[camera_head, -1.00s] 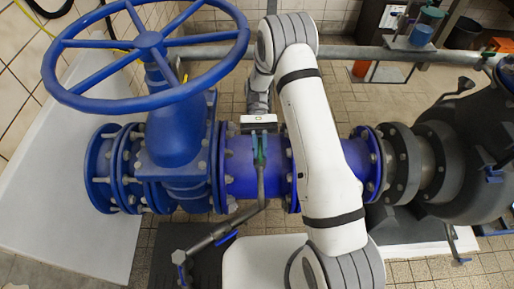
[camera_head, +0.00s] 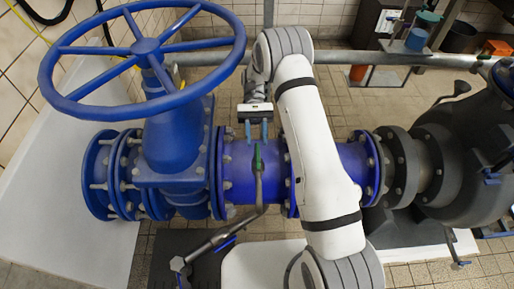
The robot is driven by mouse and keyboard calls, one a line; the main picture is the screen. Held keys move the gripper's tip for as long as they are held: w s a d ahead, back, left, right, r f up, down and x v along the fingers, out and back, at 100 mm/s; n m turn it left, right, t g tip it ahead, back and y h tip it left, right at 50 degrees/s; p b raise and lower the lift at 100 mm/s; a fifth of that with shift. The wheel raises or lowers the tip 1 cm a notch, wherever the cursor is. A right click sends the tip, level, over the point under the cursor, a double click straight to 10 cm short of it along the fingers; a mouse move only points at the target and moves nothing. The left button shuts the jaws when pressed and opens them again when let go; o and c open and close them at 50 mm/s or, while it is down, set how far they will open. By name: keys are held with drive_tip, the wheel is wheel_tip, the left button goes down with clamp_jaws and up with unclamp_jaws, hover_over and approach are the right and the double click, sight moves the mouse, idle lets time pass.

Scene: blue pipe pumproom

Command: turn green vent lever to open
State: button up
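The green vent lever (camera_head: 258,157) stands on a thin grey pipe (camera_head: 259,190) in front of the blue main pipe (camera_head: 236,172). It shows as a short, narrow green piece, roughly upright in the picture. My gripper (camera_head: 257,131) is just above the lever in the picture, with its two fingers pointing down towards it. The fingers are apart, with a gap between them and nothing visible in it. The fingertips look clear of the lever, but the exact distance in depth is hard to tell.
A large blue handwheel (camera_head: 145,45) on a blue valve body (camera_head: 173,150) stands at the left. A dark pump (camera_head: 470,150) is at the right. A grey horizontal pipe (camera_head: 370,57) runs behind. Tiled floor (camera_head: 345,105) is open behind the main pipe.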

drive_tip(key=shift+v, duration=1.1)
drive_tip(key=shift+r, duration=0.15)
drive_tip(key=s+d+r+t+p, duration=0.35)
drive_tip(key=s+r+t, duration=0.25)
drive_tip(key=r, duration=0.5)
drive_tip(key=s+d+r+t+p, duration=0.2)
drive_tip(key=s+d+r+t, duration=0.35)
drive_tip(key=r, duration=0.65)
drive_tip(key=s+d+r+t+p, duration=0.2)
drive_tip(key=s+t, duration=0.3)
drive_tip(key=s, duration=0.3)
drive_tip(key=shift+d+r+t, duration=0.25)
drive_tip(key=shift+r+t, duration=0.1)
drive_tip(key=shift+r, duration=0.35)
